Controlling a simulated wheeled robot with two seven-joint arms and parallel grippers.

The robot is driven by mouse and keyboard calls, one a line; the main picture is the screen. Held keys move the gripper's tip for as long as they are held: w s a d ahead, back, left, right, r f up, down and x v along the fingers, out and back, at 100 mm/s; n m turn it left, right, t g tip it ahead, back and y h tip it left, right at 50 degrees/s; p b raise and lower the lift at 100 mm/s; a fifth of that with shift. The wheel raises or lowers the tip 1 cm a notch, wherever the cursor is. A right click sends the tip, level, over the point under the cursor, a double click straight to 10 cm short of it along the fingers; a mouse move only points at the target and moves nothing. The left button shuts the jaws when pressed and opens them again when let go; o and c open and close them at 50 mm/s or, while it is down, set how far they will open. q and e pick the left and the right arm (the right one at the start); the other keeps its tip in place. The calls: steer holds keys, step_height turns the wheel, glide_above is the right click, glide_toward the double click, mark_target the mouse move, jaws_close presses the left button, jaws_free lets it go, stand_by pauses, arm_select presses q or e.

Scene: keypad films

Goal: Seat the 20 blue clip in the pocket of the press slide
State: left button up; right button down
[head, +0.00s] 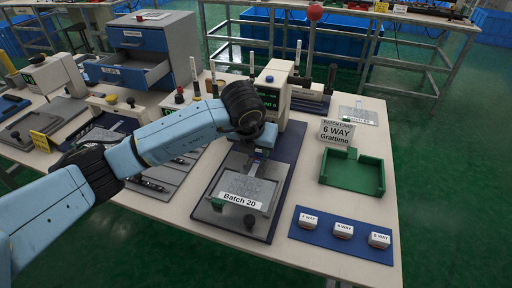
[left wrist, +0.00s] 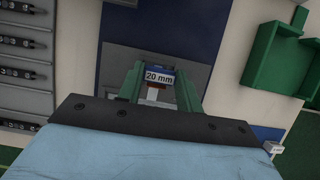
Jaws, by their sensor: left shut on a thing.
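The 20 blue clip (left wrist: 159,77), with a white "20 mm" label, sits between the two green fingers of my left gripper (left wrist: 160,88) in the left wrist view. My left gripper (head: 260,150) is shut on it and points down over the back of the press slide. The press slide (head: 233,215) is grey and carries a clear plate labelled "Batch 20" (head: 240,199) in the head view. Grey metal of the press (left wrist: 122,62) shows behind the clip. The gripper hides the clip and pocket in the head view; I cannot tell whether they touch. My right gripper is not in view.
The press (head: 275,88) with its red-knobbed lever (head: 314,13) stands just behind my gripper. A green tray (head: 352,172) and a blue mat (head: 322,245) with 3 white blocks lie to the right. Grey racks (head: 165,165) lie left, under my arm. A blue-drawer cabinet (head: 150,55) stands behind.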

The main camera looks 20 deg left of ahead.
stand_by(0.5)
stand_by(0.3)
arm_select(q)
steer(key=shift+f+b, duration=0.1)
steer(key=shift+b, duration=0.2)
stand_by(0.3)
steer(key=shift+f+b, duration=0.9)
steer(key=shift+f, duration=0.25)
steer(key=o, duration=0.9)
